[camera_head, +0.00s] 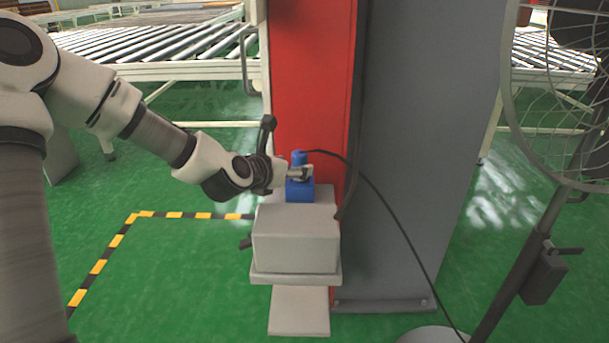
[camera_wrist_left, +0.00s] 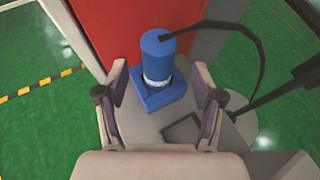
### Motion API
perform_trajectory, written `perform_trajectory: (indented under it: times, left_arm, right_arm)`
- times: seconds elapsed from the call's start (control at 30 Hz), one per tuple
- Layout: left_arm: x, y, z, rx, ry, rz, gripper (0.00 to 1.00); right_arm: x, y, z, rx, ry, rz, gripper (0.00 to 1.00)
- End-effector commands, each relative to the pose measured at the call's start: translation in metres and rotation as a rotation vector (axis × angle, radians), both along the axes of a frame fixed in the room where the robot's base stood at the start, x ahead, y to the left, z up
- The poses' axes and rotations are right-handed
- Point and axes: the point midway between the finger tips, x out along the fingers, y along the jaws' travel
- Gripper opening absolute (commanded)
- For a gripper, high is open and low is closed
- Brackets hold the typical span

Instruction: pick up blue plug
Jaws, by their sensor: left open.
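The blue plug (camera_head: 299,159) stands upright in a blue square socket base (camera_head: 300,190) on top of a grey box (camera_head: 296,246). A black cable (camera_head: 385,203) leaves the plug's top. My left gripper (camera_head: 301,173) comes in from the left at the plug's height and overlaps it in the head view. In the left wrist view the blue plug (camera_wrist_left: 158,58), with a pale band low on it, stands beyond the open fingers of my left gripper (camera_wrist_left: 158,95), roughly midway between them. The fingers look apart from the plug. My right gripper is not in view.
A red and grey cabinet (camera_head: 400,150) rises right behind the box. A caged fan (camera_head: 560,90) on a dark stand is at the right. Roller conveyors (camera_head: 160,48) are at the back. Green floor with yellow-black tape (camera_head: 100,266) is open at the left.

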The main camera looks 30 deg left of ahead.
Motion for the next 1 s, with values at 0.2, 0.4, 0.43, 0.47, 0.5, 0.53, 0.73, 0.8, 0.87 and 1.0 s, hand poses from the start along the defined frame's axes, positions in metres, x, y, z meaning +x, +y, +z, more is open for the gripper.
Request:
perform_trajectory:
  times: [0.2, 0.4, 0.43, 0.47, 0.5, 0.53, 0.73, 0.8, 0.87, 1.0]
  left_arm:
    - [0.034, 0.005, -0.019, 0.005, 0.002, -0.001, 0.68]
    - [0.041, 0.005, -0.02, 0.001, 0.0, -0.001, 0.68]
    - [0.041, 0.005, -0.02, 0.001, 0.0, -0.001, 0.68]
    - [0.04, 0.005, -0.02, 0.001, 0.0, -0.001, 0.68]
    - [0.04, 0.005, -0.02, 0.001, 0.0, -0.001, 0.61]
    - [0.04, 0.005, -0.02, 0.001, 0.0, -0.001, 0.5]
    - [0.04, 0.005, -0.02, 0.001, 0.001, -0.001, 0.0]
    - [0.04, 0.005, -0.02, 0.001, 0.0, -0.001, 0.0]
    - [0.04, 0.005, -0.02, 0.001, 0.0, -0.001, 0.0]
    - [0.04, 0.005, -0.018, 0.001, 0.0, -0.001, 0.0]
  right_arm:
    - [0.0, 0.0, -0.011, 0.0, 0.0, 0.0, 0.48]
    - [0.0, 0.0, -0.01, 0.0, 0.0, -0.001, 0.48]
    - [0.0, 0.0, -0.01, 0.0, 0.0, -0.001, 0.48]
    - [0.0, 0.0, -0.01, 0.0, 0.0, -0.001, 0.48]
    - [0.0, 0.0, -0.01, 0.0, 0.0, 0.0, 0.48]
    - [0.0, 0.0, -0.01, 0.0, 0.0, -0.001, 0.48]
    - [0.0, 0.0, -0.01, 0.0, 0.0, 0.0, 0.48]
    - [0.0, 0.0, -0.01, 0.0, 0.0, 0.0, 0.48]
    - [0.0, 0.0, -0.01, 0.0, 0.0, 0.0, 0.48]
    - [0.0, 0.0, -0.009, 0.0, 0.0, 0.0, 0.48]
